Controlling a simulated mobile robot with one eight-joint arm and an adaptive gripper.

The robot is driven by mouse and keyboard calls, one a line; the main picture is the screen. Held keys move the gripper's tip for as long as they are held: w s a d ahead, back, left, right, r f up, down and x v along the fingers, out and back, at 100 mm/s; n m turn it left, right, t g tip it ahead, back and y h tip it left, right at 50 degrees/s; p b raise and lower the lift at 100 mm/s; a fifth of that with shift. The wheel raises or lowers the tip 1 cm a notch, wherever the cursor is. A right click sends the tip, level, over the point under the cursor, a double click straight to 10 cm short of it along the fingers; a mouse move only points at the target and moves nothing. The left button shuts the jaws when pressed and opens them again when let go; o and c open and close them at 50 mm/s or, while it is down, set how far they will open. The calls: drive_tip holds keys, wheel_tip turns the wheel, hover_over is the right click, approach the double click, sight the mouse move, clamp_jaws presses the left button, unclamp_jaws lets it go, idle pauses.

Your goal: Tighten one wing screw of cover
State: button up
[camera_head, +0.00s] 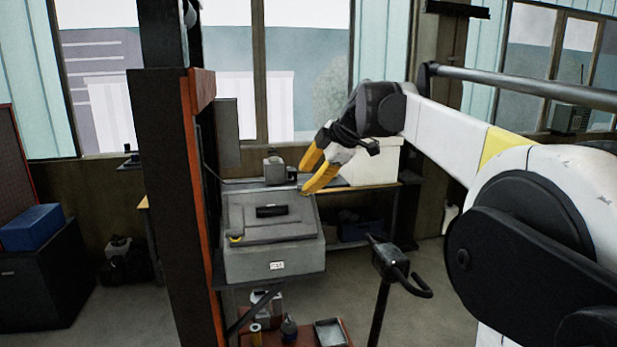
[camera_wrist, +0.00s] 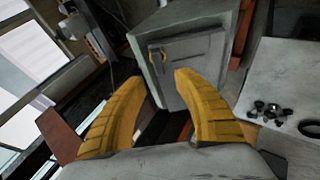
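A grey box (camera_head: 273,263) stands on a stand beside a dark post, with a flat cover (camera_head: 281,226) on its sloped top. The cover has a black handle (camera_head: 272,211). A yellow wing screw (camera_head: 236,239) sits at the cover's near left corner. My gripper (camera_head: 308,175) is open and empty, above and behind the box's right side. Its yellow fingers (camera_wrist: 160,80) are wide apart and appear clear of the screw. How tight the screw is cannot be told.
A dark post with an orange-red side (camera_head: 188,200) rises at the box's left. A black stand with a handle (camera_head: 386,262) is at its right. A bench with a white box (camera_head: 370,165) is behind. A pale surface holds several small dark parts (camera_wrist: 270,112).

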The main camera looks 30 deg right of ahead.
drive_tip(key=shift+w+f, duration=0.1)
drive_tip(key=shift+f, duration=0.05)
drive_tip(key=shift+w+d+f+b, duration=0.2)
drive_tip(key=shift+w+f+b, duration=0.2)
drive_tip(key=shift+w+f, duration=0.25)
drive_tip(key=shift+w+d+f+b, duration=0.15)
drive_tip(key=shift+w+f+b, duration=0.25)
drive_tip(key=shift+f, duration=0.35)
clamp_jaws()
drive_tip(key=shift+s, duration=0.1)
drive_tip(key=shift+f+m+t+b, duration=0.15)
drive_tip(key=shift+m+t+b, duration=0.35)
drive_tip(key=shift+m, duration=0.7)
drive_tip(key=shift+m+h, duration=0.4)
drive_tip(key=shift+m, duration=0.8)
